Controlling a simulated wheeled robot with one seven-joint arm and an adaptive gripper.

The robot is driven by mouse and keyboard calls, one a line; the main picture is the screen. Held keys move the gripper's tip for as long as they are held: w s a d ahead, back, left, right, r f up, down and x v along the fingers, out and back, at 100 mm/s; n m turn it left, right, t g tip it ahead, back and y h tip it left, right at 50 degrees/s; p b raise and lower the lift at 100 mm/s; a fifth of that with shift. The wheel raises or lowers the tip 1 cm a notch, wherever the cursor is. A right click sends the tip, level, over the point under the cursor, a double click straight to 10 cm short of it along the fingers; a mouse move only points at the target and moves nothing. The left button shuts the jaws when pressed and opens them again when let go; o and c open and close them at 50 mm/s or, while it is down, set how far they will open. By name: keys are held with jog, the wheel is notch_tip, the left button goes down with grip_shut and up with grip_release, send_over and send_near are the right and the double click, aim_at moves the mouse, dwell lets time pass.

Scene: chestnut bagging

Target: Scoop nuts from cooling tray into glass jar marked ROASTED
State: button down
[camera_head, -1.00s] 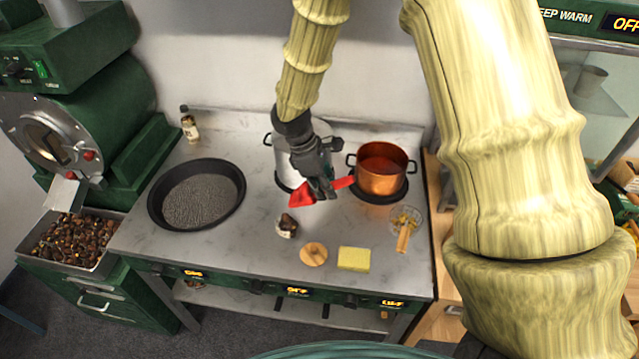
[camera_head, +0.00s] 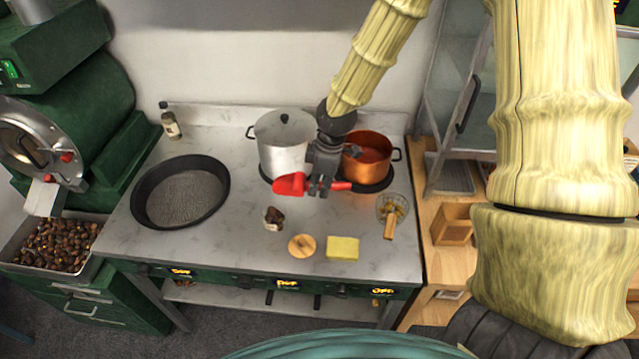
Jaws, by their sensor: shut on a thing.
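The cooling tray (camera_head: 92,267) at the far left is a metal tray full of brown nuts, below the green roaster. My gripper (camera_head: 318,187) is above the steel worktop, in front of the pots, and is shut on a red scoop (camera_head: 289,184). The scoop's bowl points left and its handle sticks out to the right; I cannot see into the bowl. A small clear jar (camera_head: 273,225) with something brown in it stands on the worktop below the scoop. No ROASTED marking is readable. A round wooden lid (camera_head: 301,246) lies in front of it.
A black pan (camera_head: 181,192) is on the left of the worktop. A steel pot (camera_head: 283,143) and a copper pot (camera_head: 370,158) stand behind my gripper. A yellow sponge (camera_head: 343,248) and a wood-handled strainer (camera_head: 390,212) are at front right. A bottle (camera_head: 171,123) stands at back left.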

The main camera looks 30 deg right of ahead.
jog(key=shift+r, duration=0.15)
jog(key=shift+r+p, duration=1)
jog(key=shift+r, duration=0.4)
